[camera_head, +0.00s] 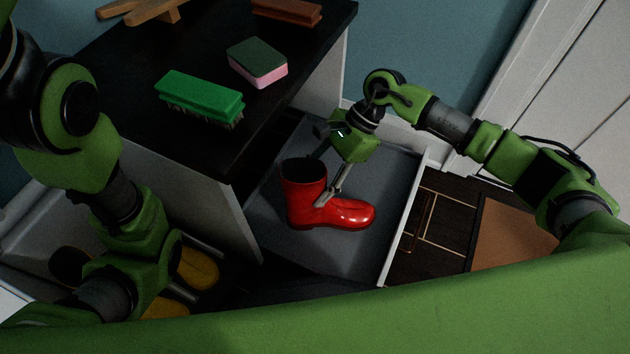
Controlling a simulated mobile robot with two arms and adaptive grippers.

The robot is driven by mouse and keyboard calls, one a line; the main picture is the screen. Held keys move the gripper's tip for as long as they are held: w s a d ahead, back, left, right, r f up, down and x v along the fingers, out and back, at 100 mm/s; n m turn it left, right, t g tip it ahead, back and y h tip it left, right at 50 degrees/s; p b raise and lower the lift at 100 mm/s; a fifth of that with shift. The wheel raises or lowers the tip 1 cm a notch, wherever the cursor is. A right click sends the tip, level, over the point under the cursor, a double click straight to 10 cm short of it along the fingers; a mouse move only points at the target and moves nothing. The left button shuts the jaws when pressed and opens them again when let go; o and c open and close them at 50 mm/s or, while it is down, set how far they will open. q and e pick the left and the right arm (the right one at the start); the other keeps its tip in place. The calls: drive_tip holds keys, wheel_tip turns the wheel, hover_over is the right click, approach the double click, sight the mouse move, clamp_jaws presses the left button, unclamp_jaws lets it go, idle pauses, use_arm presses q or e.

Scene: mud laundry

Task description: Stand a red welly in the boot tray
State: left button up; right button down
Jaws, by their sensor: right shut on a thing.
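A glossy red welly (345,214) stands upright on the grey floor of a white-edged tray or drawer (285,242), toe to the right. I cannot tell whether this is the boot tray. My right gripper (322,180) reaches down from above and is shut on the red welly near its shaft and instep. I cannot tell whether the sole bears fully on the floor. My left gripper (192,268) is low at the left, its fingers seemingly spread, by yellow boot-like things (198,272) that are partly hidden by my arm.
A black-topped cabinet (135,55) stands left of the welly. It carries a green brush (200,97), a green and pink sponge (257,62), a brown block (287,10) and wooden pieces (142,10). A brown mat (512,240) lies on the dark floor at right.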

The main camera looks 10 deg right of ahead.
drive_tip(key=shift+f, duration=0.15)
idle(0.4)
drive_tip(key=shift+f+b, duration=0.2)
drive_tip(key=shift+b, duration=0.1)
drive_tip(key=c, duration=0.5)
unclamp_jaws()
